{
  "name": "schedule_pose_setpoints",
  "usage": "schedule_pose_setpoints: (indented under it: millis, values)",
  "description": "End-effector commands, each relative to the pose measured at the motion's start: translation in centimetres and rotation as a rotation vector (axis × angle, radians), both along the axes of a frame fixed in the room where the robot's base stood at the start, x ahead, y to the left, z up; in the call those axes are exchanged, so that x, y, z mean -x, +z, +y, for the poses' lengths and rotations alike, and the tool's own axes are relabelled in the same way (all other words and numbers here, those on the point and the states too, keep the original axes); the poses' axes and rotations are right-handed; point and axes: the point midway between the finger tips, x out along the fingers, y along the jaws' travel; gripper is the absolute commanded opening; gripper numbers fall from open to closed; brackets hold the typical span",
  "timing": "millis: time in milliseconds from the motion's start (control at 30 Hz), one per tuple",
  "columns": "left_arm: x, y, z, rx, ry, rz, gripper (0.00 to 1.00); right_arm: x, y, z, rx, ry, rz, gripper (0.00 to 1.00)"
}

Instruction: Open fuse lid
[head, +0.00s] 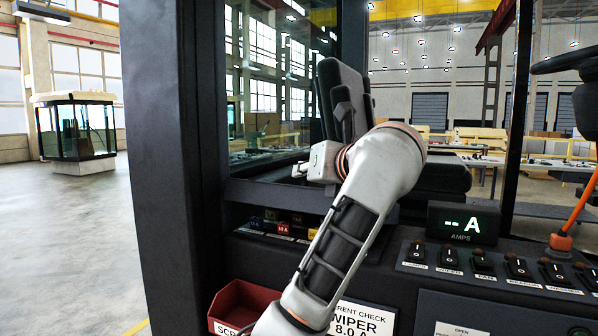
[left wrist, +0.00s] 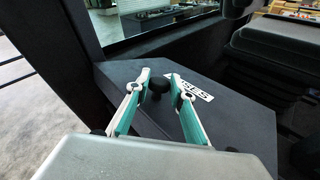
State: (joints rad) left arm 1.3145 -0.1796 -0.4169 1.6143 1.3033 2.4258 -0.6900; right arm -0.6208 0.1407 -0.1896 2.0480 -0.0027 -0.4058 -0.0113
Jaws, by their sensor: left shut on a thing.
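The fuse lid (left wrist: 235,125) is a dark flat panel with a white label, partly covered by my gripper, that reads "...SES". A black knob (left wrist: 158,84) stands on the lid. My left gripper (left wrist: 162,80) has its two teal-padded fingers on either side of this knob and is shut on it. In the head view my left gripper (head: 299,170) is over the left end of the console, in front of the cab window. Several coloured fuses (head: 284,221) show below it, partly hidden by my arm. The lid's exact tilt is hard to tell. My right gripper is not in view.
A red bin (head: 240,303) and a "Current check wiper 8.0 A" card (head: 363,318) are at the front. A row of switches (head: 478,262) and an amps display (head: 463,222) are to the right. A dark cab post (head: 172,150) stands close on the left.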

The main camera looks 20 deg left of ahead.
Motion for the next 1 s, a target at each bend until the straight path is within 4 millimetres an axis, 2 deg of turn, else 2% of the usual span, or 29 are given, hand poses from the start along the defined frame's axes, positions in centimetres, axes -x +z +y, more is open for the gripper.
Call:
schedule_pose_setpoints:
  millis: [33, 300, 467, 700, 1000]
  values:
    - [0.1, 2.1, -0.1, 0.001, -0.002, 0.016, 0.00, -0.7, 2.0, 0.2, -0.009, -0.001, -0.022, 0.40]
    - [-1.6, 4.0, -0.2, -0.006, -0.001, 0.149, 0.00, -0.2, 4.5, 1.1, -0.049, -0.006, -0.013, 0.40]
    - [-2.5, 4.6, -0.2, -0.007, -0.001, 0.206, 0.00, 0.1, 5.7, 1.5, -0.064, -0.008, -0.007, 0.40]
    - [-3.3, 5.1, -0.1, -0.009, 0.001, 0.256, 0.00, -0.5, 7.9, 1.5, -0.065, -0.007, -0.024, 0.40]
    - [-3.5, 5.0, -0.1, -0.011, 0.002, 0.272, 0.00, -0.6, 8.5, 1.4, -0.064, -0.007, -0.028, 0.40]
